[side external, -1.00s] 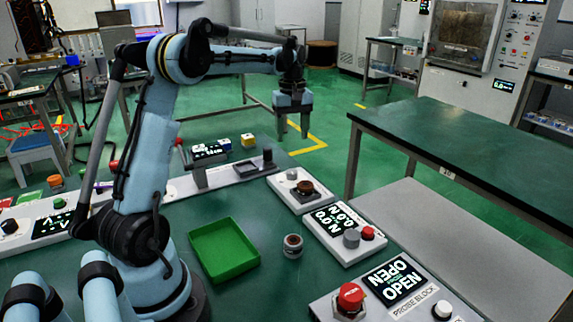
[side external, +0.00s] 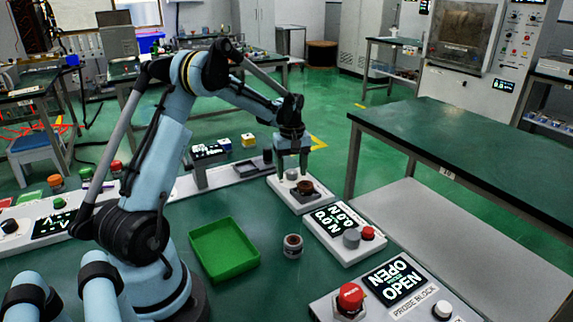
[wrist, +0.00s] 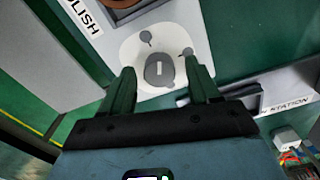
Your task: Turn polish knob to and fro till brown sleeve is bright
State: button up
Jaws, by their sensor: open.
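In the wrist view my open gripper (wrist: 165,72) has one finger on each side of the knob, with gaps. In the side view my gripper (side external: 291,174) points down over the knob's end of the block, fingertips low. I cannot tell whether they reach down around the knob. The brown sleeve (side external: 305,187) stands on the block beside the knob; only its edge (wrist: 121,3) shows at the top of the wrist view. It looks dark brown.
A second block with a lit display (side external: 335,219) and a probe block (side external: 395,281) stand nearer. A green tray (side external: 224,250) and a small round part (side external: 292,246) lie on the bench. A dark-slotted station (side external: 248,168) is close to my gripper's left.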

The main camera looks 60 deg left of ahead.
jog(key=c, duration=1)
jog(key=shift+c, duration=0.2)
jog(key=shift+m, duration=0.4)
jog(key=m, duration=0.5)
jog(key=shift+m, duration=0.4)
jog(key=m, duration=0.6)
jog(key=shift+w+d, duration=0.1)
jog(key=o, duration=1)
